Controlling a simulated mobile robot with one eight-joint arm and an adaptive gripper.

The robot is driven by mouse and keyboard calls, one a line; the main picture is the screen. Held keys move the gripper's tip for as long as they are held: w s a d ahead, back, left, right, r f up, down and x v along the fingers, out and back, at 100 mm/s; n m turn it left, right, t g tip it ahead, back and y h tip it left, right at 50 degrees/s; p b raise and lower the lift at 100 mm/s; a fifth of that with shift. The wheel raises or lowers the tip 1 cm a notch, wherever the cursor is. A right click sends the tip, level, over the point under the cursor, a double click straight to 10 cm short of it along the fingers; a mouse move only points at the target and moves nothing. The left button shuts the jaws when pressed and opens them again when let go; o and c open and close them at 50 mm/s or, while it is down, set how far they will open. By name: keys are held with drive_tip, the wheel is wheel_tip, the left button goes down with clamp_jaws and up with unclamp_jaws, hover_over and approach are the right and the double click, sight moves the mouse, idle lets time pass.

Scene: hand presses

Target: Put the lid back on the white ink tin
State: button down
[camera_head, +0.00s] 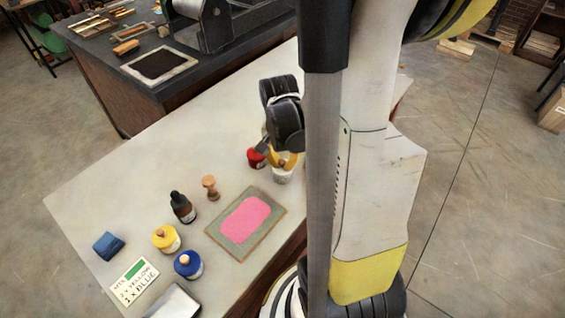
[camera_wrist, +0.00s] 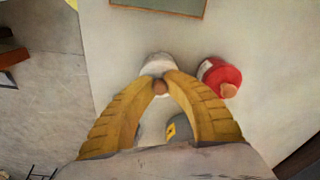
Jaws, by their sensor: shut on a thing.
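The white ink tin (camera_head: 282,177) stands near the right front part of the pale table, directly below my gripper (camera_head: 284,161). In the wrist view, my gripper (camera_wrist: 161,78) has its yellow fingers shut around a small brown wooden knob (camera_wrist: 160,88), which looks like the knob of the lid. White surface of the tin or lid (camera_wrist: 157,63) shows just past the fingertips. The fingers cover the join, so I cannot tell whether the lid touches the rim or sits above it.
A red tin (camera_head: 256,158) stands close left of the white tin; it also shows in the wrist view (camera_wrist: 222,76). A grey object with a yellow label (camera_wrist: 179,130) lies between my fingers' bases in view. Yellow (camera_head: 165,238) and blue (camera_head: 188,264) tins stand farther left, beyond a pink-inked slab (camera_head: 213,229).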

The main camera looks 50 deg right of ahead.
drive_tip(key=c, duration=0.8)
unclamp_jaws()
drive_tip(key=shift+c, duration=0.2)
drive_tip(key=shift+r, duration=0.1)
drive_tip(key=shift+r+p, duration=2.85)
drive_tip(key=shift+r, duration=0.55)
clamp_jaws()
